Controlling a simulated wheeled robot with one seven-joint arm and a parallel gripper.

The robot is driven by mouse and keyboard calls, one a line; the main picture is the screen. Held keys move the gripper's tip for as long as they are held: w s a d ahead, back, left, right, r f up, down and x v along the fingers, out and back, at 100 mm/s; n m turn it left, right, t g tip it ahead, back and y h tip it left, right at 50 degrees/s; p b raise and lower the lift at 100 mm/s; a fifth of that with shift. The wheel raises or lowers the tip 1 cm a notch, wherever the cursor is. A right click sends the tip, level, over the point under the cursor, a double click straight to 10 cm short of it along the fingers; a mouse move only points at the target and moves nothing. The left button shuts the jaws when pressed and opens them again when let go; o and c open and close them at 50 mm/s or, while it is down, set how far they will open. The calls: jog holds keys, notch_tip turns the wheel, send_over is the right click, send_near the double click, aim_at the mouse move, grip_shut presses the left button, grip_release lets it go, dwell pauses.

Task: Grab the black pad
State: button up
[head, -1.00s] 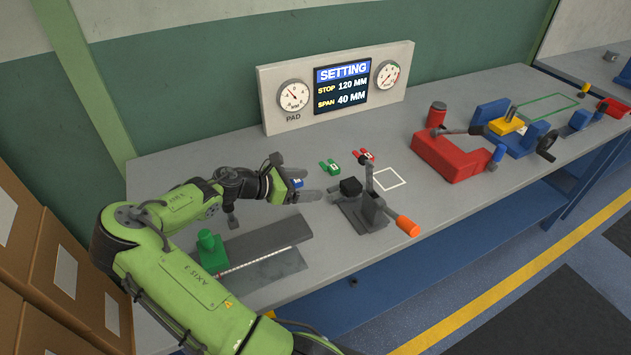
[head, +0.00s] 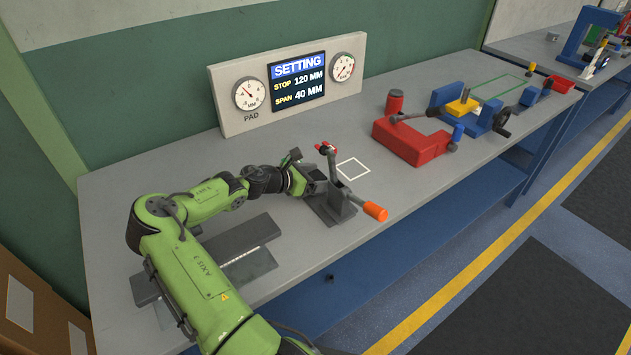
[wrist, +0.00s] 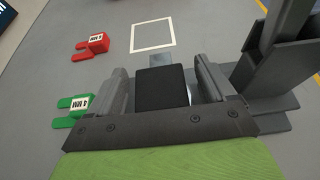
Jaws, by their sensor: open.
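The black pad (wrist: 162,88) shows in the wrist view as a dark square block at the clamp fixture. My gripper (wrist: 161,72) is open, with one finger on each side of the pad. A narrow gap seems to show at each side; I cannot tell whether either finger touches it. In the head view my gripper (head: 316,186) is at the left side of the clamp fixture (head: 334,210) and hides the pad there.
The clamp's upright lever and orange handle (head: 375,211) stand just right of my gripper. A red forked piece (wrist: 98,43) and a green one (wrist: 80,103) lie nearby. A white square outline (head: 352,169) is empty.

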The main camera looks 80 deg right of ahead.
jog(key=shift+r, duration=0.1)
jog(key=c, duration=1.1)
